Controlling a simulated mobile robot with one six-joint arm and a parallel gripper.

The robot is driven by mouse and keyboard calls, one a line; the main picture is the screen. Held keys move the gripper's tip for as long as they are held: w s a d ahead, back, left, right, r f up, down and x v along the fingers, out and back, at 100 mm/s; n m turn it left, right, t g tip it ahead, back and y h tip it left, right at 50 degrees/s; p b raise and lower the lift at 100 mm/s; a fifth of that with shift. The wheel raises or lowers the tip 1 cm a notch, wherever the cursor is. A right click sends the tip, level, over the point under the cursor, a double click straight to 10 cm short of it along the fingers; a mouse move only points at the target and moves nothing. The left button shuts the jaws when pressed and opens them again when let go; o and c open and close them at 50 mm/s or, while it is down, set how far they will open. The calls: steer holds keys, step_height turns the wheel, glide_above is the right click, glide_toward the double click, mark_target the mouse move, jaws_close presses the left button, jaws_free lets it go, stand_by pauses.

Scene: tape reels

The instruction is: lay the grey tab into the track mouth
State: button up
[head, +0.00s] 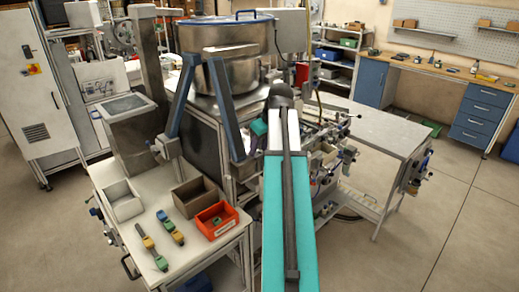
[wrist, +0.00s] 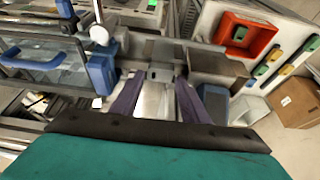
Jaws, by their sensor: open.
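My gripper (wrist: 160,84) shows in the wrist view as two dark purple fingers, spread apart. Between and beyond them is a bright metal channel-like piece (wrist: 153,101), seen from above; I cannot tell whether it is the track mouth. Nothing is clearly held between the fingers. I cannot pick out the grey tab with certainty in either view. In the head view my teal and white arm reaches forward to the machine beside the steel bowl (head: 228,75), and it hides most of the gripper and the spot below it.
An orange-red bin (head: 226,228) with a small green item, a brown box (head: 195,197), a pale tray (head: 122,201) and yellow-green parts (head: 170,228) sit on the left side table. A bare grey table (head: 375,135) stands right.

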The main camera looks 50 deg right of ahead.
steer(key=b+v, duration=0.3)
steer(key=v, duration=0.9)
stand_by(1.4)
